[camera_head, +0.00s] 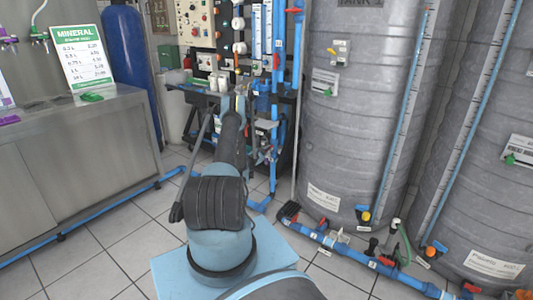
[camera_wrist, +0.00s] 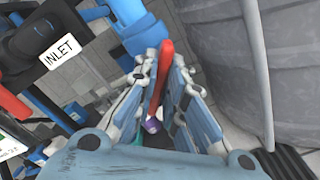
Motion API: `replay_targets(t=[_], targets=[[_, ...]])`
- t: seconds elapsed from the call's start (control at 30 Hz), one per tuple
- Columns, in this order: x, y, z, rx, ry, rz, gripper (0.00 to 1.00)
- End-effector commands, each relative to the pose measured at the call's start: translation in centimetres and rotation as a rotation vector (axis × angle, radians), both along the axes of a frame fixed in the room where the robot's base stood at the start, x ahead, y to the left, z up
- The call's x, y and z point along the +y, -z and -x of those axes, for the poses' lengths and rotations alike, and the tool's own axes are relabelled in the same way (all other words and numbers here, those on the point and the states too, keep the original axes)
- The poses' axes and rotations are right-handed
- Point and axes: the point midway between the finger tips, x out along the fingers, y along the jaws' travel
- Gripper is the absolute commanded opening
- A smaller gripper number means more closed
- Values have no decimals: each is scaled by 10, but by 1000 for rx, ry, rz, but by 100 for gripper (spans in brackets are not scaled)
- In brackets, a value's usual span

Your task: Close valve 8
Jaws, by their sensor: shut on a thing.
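In the wrist view a long red lever handle (camera_wrist: 166,66) stands between the two blue-padded fingers of my gripper (camera_wrist: 164,74). The gripper is shut on this red handle. A small purple part (camera_wrist: 152,125) shows lower down between the fingers. No number 8 is readable, so I cannot tell from a label which valve this is. The valve body is mostly hidden by the fingers. In the head view my arm reaches forward to the rack (camera_head: 250,75), and the gripper there is small and largely hidden among the pipes.
A blue pipe (camera_wrist: 139,25) runs just beyond my fingers in the wrist view. A black part with an INLET label (camera_wrist: 61,52) is at left. A grey tank (camera_head: 358,120) stands close on the right. A steel counter (camera_head: 75,150) is at left, with tiled floor (camera_head: 115,225) between.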

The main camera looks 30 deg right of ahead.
Motion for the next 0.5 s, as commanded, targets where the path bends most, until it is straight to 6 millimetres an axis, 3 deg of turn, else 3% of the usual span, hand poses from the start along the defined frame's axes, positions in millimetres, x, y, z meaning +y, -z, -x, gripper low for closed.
replay_targets(t=[0.5], targets=[[-4, 0, 4, -53, 8, -23, 0]])
